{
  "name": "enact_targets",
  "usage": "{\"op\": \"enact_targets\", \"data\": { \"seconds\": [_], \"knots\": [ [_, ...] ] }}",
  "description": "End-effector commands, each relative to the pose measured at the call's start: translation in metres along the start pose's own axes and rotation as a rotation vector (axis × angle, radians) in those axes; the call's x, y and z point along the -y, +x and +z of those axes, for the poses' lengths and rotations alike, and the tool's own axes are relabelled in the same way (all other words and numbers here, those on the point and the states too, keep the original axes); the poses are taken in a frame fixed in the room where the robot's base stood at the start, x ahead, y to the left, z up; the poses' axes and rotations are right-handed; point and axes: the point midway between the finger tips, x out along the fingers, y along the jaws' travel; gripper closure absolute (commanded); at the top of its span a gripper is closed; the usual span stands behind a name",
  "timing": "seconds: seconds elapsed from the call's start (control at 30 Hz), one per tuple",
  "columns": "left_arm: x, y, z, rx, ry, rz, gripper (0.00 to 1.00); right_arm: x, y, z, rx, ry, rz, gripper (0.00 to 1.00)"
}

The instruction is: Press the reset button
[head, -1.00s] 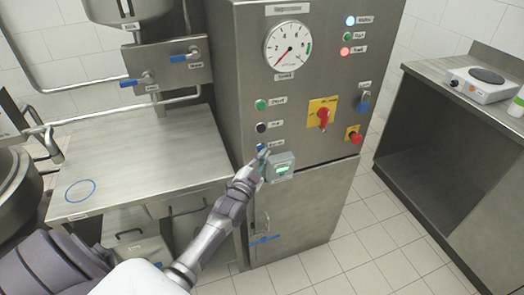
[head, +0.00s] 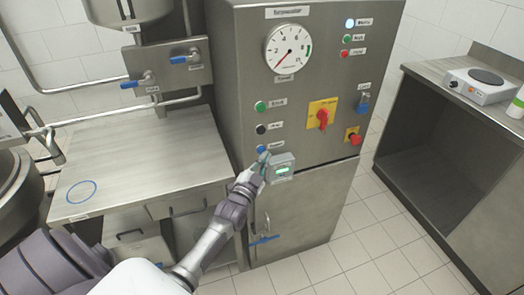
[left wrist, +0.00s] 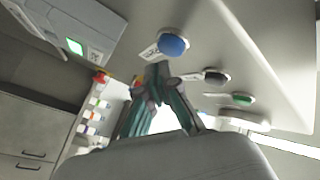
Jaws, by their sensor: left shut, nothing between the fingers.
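The blue button (head: 261,149), the lowest of three buttons on the left of the steel cabinet's front (head: 235,80), has a small label beside it, too small to read surely. It also shows in the left wrist view (left wrist: 173,45). My left gripper (head: 266,160) is shut and empty, its fingertips just below the button in the head view. In the left wrist view, the fingertips (left wrist: 158,72) are close to the button and look slightly apart from it. My right gripper is not in view.
A black button (head: 261,129) and a green button (head: 260,106) sit above. A small display box (head: 281,169) with a green screen is right beside my fingers. A red rotary switch (head: 322,117) and a red emergency knob (head: 354,138) are farther right.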

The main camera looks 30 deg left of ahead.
Motion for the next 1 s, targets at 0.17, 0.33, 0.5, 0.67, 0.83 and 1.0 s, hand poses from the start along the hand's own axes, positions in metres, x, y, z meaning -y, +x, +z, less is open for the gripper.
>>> {"op": "enact_targets", "data": {
  "seconds": [0.17,0.33,0.5,0.67,0.83,1.0],
  "knots": [
    [-0.001,-0.001,0.000,0.000,0.000,0.000,1.00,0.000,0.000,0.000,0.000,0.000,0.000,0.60],
    [-0.006,-0.009,-0.008,0.001,-0.003,0.002,1.00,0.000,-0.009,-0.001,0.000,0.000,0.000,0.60],
    [-0.015,-0.021,-0.017,0.002,-0.003,0.002,1.00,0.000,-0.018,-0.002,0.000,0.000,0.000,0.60],
    [-0.023,-0.032,-0.024,0.002,-0.001,0.002,1.00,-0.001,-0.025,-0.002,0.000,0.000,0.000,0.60],
    [-0.029,-0.041,-0.030,0.000,-0.002,0.000,1.00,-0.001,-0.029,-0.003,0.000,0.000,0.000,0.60],
    [-0.031,-0.042,-0.030,0.000,0.000,0.000,1.00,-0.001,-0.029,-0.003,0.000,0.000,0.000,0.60]
  ]
}}
